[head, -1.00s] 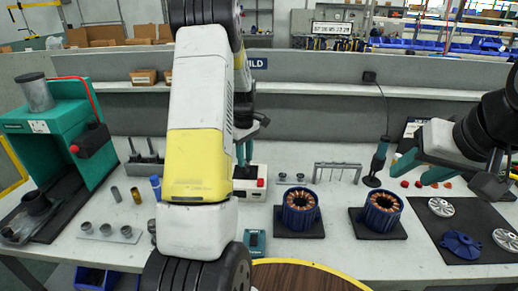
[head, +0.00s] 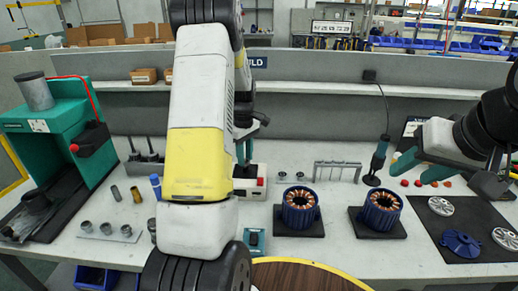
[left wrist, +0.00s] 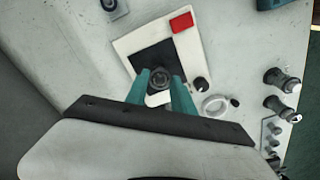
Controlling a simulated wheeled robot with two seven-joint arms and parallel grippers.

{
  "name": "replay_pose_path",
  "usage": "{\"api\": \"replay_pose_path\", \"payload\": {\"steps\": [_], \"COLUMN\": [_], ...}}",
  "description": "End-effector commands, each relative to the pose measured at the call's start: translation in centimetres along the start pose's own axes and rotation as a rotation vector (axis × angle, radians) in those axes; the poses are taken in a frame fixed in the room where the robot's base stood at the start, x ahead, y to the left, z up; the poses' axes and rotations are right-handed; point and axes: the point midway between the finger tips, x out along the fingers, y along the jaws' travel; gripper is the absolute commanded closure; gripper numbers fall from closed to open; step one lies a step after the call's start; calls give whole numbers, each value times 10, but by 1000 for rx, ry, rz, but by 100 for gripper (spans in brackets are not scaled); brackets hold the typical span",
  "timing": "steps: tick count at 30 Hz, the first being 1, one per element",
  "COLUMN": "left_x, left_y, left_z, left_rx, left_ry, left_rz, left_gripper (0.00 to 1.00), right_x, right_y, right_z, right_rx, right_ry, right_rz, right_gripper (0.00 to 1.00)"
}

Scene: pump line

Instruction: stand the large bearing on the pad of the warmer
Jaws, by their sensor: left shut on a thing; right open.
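The warmer (head: 252,190) is a white box with a red button and a dark pad; it also shows in the left wrist view (left wrist: 131,42), with its black pad (left wrist: 143,60). My left gripper (left wrist: 163,82) points down over the pad, its teal fingers shut on a small dark ring-shaped part (left wrist: 158,77), seemingly the large bearing. Whether this part touches the pad cannot be told. In the head view the left gripper (head: 245,152) is just above the warmer, partly behind my arm. My right gripper (head: 421,168) is open and empty at the right.
A pale ring (left wrist: 215,105) lies beside the warmer near a black knob. Two blue stators (head: 300,209) stand on dark mats right of the warmer. A teal press (head: 60,140) stands at the left. A small wire rack (head: 337,171) is behind.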

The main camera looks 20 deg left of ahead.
Motion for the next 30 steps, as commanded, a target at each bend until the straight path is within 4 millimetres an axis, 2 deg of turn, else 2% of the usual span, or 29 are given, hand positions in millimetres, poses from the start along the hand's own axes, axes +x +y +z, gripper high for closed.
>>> {"api": "replay_pose_path", "payload": {"steps": [18, 30], "left_x": [11, 11], "left_y": [0, 0], "left_z": [0, 0], "left_rx": [0, 0], "left_ry": [0, 0], "left_rz": [0, 0], "left_gripper": [93, 93], "right_x": [0, 0], "right_y": [0, 0], "right_z": [0, 0], "right_rx": [0, 0], "right_ry": [0, 0], "right_rz": [0, 0], "right_gripper": [55, 55]}}
